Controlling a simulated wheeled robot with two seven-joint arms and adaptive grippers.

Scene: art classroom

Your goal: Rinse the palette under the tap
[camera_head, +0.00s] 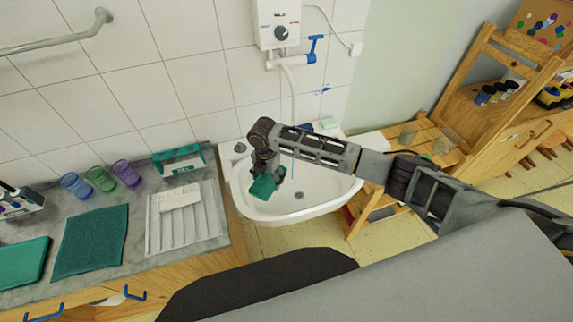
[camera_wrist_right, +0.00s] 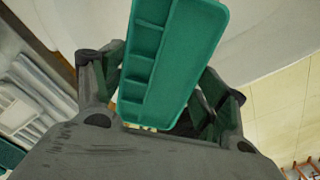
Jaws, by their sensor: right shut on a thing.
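The palette is a green rectangular tray with small compartments. It shows large in the right wrist view, where the palette (camera_wrist_right: 165,60) stands between the two fingers. My right gripper (camera_head: 268,178) is shut on the palette (camera_head: 262,187), holding it over the left part of the white sink basin (camera_head: 320,198). The tap is a white and blue unit on the tiled wall; its blue handle (camera_head: 313,47) is above the basin, and a pale spout or hose runs down from it. I cannot make out any water on the palette. My left gripper is not in view.
Left of the sink is a grey counter with a ribbed white tray (camera_head: 160,240), a green mat (camera_head: 90,241), several coloured cups (camera_head: 102,178) and a green box (camera_head: 180,160). A wooden slatted stand (camera_head: 425,140) is right of the sink.

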